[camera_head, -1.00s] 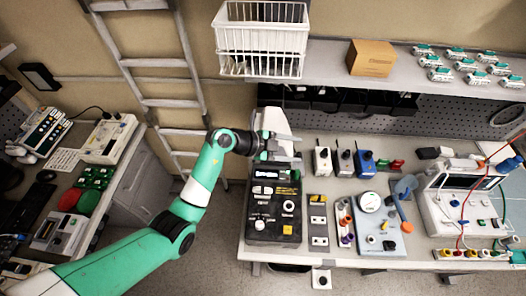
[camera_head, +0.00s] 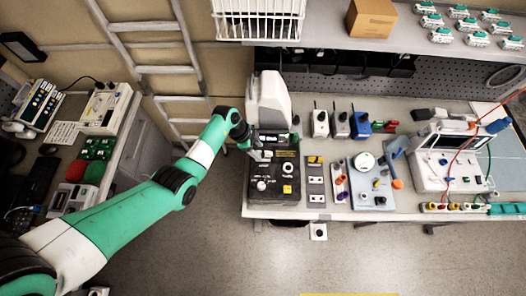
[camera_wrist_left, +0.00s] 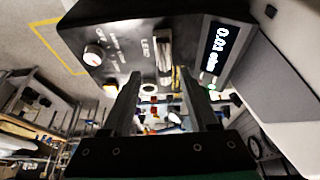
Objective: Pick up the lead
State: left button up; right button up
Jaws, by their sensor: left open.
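My left gripper (camera_head: 262,154) is over the back part of a black device (camera_head: 264,187) in the head view. In the left wrist view the gripper (camera_wrist_left: 163,98) shows two dark fingers apart, with nothing clearly held between them. The device (camera_wrist_left: 118,37) lies just beyond the fingertips, with a dial, a lit display and a label that appears to read LEAD beside a pale narrow piece (camera_wrist_left: 163,48). I cannot tell whether that piece is the lead. Red wires (camera_head: 466,157) show at the right-hand instrument in the head view. My right gripper is not in view.
A white-and-grey instrument (camera_head: 267,101) stands behind the black device, close to my left wrist. A grey strip panel (camera_head: 315,182) and a blue-grey panel (camera_head: 367,199) lie to the right. A shelf (camera_head: 325,39) overhangs the back. Open floor lies in front of the bench.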

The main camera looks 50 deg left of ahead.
aim_at(261, 151)
pick_arm(q)
jog(key=b+x, duration=0.1)
jog(key=x, duration=0.2)
jog(key=b+x, duration=0.1)
jog(key=shift+w+a+f+b, duration=0.2)
jog(key=shift+w+a+b, duration=0.05)
jog(key=shift+b, duration=0.1)
jog(key=shift+w+d+f, duration=0.1)
jog(key=shift+d+f, duration=0.05)
jog(key=shift+f, duration=0.15)
jog(key=shift+r, duration=0.1)
jog(key=shift+c, duration=0.2)
grip_shut()
